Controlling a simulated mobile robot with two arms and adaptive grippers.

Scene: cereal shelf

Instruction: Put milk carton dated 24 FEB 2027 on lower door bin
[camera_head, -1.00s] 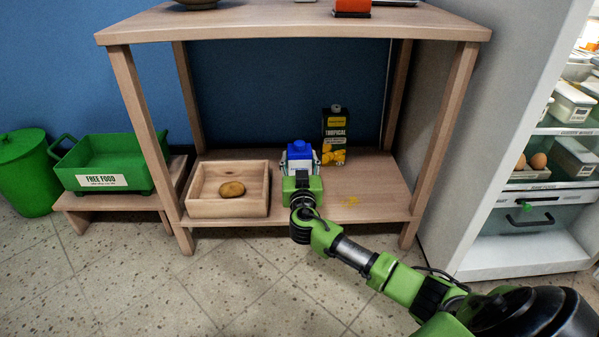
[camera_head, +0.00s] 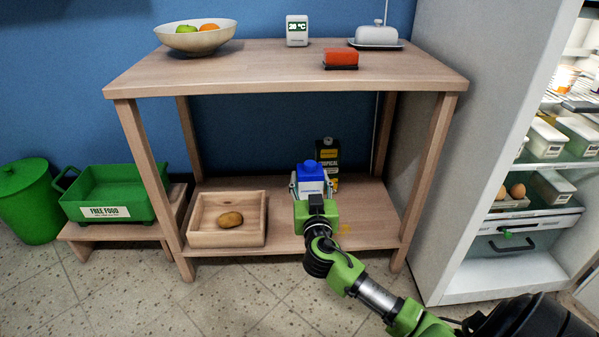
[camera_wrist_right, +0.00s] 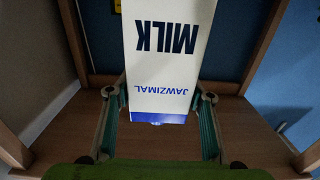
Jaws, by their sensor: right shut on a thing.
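A milk carton with a blue top (camera_head: 311,173) is at the lower level of the wooden table. My right gripper (camera_head: 311,188) is shut on it, one finger on each side. In the right wrist view the white carton (camera_wrist_right: 165,50) sits between the fingers of the gripper (camera_wrist_right: 160,105), with "MILK" and "JAWZIMAL" upside down. No date is readable. I cannot tell whether its base touches the shelf. The open fridge (camera_head: 500,270) stands at the right; no lower door bin is clearly visible. My left gripper is out of view.
A black tropical juice carton (camera_head: 328,153) stands just behind the milk, partly hidden. A wooden box (camera_head: 205,240) with a potato (camera_head: 230,219) is to the left. Table legs (camera_head: 432,180) and the tabletop (camera_head: 250,75) frame the arm. Open floor lies in front.

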